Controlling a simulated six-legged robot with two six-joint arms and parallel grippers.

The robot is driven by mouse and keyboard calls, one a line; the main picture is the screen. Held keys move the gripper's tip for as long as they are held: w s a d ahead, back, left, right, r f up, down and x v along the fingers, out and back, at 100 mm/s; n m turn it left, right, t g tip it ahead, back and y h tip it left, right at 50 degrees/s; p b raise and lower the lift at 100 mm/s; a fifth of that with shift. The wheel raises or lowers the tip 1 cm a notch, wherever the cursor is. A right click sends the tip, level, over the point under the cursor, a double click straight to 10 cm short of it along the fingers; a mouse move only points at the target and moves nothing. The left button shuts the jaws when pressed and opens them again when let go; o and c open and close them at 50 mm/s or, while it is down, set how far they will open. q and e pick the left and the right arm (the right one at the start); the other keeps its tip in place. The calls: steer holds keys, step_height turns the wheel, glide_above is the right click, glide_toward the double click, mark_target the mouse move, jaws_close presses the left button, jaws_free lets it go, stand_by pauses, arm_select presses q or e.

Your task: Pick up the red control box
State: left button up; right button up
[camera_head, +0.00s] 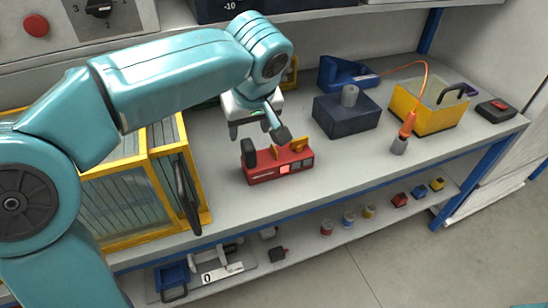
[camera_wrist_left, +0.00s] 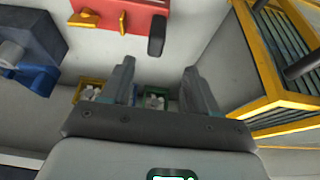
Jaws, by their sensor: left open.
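The red control box (camera_head: 265,174) sits on the upper grey shelf, near its front edge. It has a black upright part at its left end, yellow parts on top and a lit square on its front. It also shows, cut off, at the top of the left wrist view (camera_wrist_left: 124,18). My left gripper (camera_head: 258,136) is open and empty, just behind and above the box in the head view. Its two fingers (camera_wrist_left: 158,70) are apart in the wrist view, with the box beyond their tips and not between them. My right gripper is not in view.
A yellow-framed case (camera_head: 205,206) stands left of the box. A dark block with a grey cylinder (camera_head: 345,118), a blue tool (camera_head: 345,73) and a yellow bin (camera_head: 428,115) stand to the right. The shelf right of the box is partly clear. Small coloured items lie on the lower shelf (camera_head: 312,262).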

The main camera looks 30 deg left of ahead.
mark_target(247, 149)
arm_select(q)
steer(key=b+x, duration=0.1)
steer(key=x, duration=0.6)
steer(key=shift+s+f, duration=0.1)
steer(key=shift+f, duration=0.1)
steer(key=x, duration=0.6)
steer(key=shift+w+d+b, duration=0.15)
steer(key=shift+w+b, duration=0.15)
steer(key=shift+w, duration=0.1)
steer(key=shift+s, duration=0.1)
jaws_close()
